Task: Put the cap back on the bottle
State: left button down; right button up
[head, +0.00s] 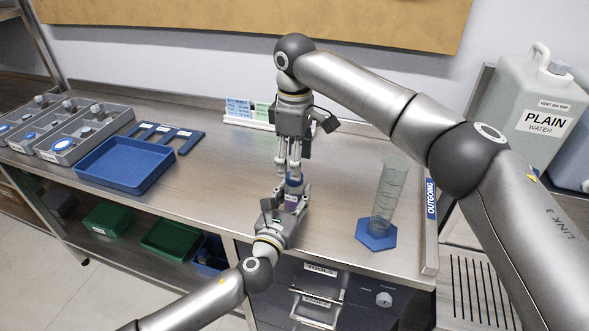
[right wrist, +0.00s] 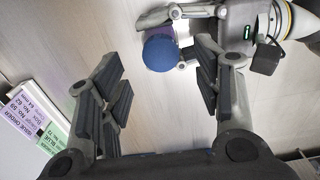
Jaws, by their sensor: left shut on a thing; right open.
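The bottle (head: 292,198) is small, with a pale label and a blue band near its top, and stands roughly upright above the bench. My left gripper (head: 290,205) is shut around it. In the right wrist view the round dark-blue cap (right wrist: 161,53) shows from above, with a lavender part of the bottle beside it; it appears to sit on the bottle top, though how tightly I cannot tell. My right gripper (head: 288,168) points down just above the bottle.
A measuring cylinder (head: 389,190) with a blue hexagonal base stands right of the grippers. A blue tray (head: 125,165) and grey bins (head: 72,140) are at left. Label cards (head: 240,109) stand behind. A raised OUTGOING edge (head: 431,200) bounds the right side.

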notch_tip(320, 180, up, 8)
dwell(0.4)
pick_arm(q)
jog(key=c, duration=0.8)
grip_release()
jog(key=v, duration=1.2)
